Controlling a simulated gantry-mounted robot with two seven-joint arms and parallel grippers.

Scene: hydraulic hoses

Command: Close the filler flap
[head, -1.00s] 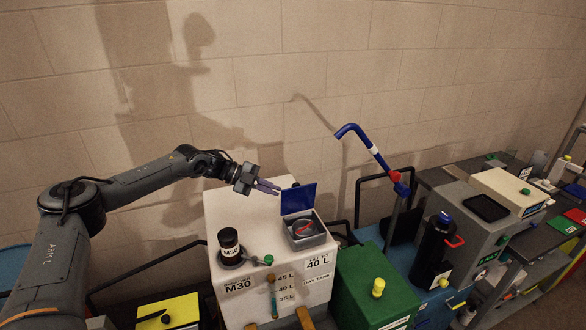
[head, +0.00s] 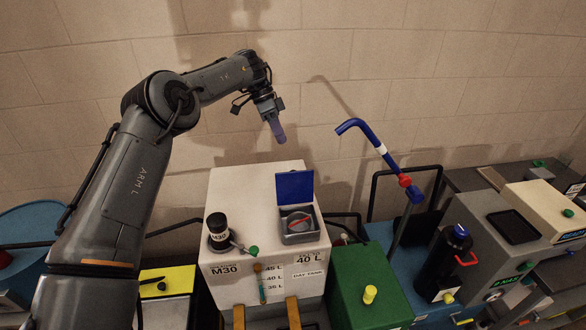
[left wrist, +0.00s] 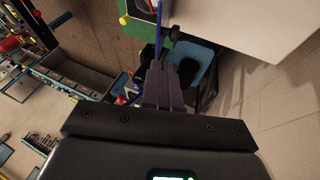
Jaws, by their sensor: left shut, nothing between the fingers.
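The filler flap (head: 294,186) is a blue square plate standing upright at the back edge of a grey filler box (head: 301,238) on top of the white day tank (head: 240,185). The flap is open, and a round cap with a red bar shows inside the box. My left gripper (head: 279,134) is shut and empty, pointing down above and behind the flap, apart from it. In the left wrist view, the shut fingers (left wrist: 163,85) point toward a thin blue edge, which looks like the flap, beside the white tank top. My right gripper is not in view.
A blue hooked pipe (head: 365,137) rises to the right of the flap. A green tank (head: 365,290) and a black flask (head: 442,250) stand further right. The wall is behind.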

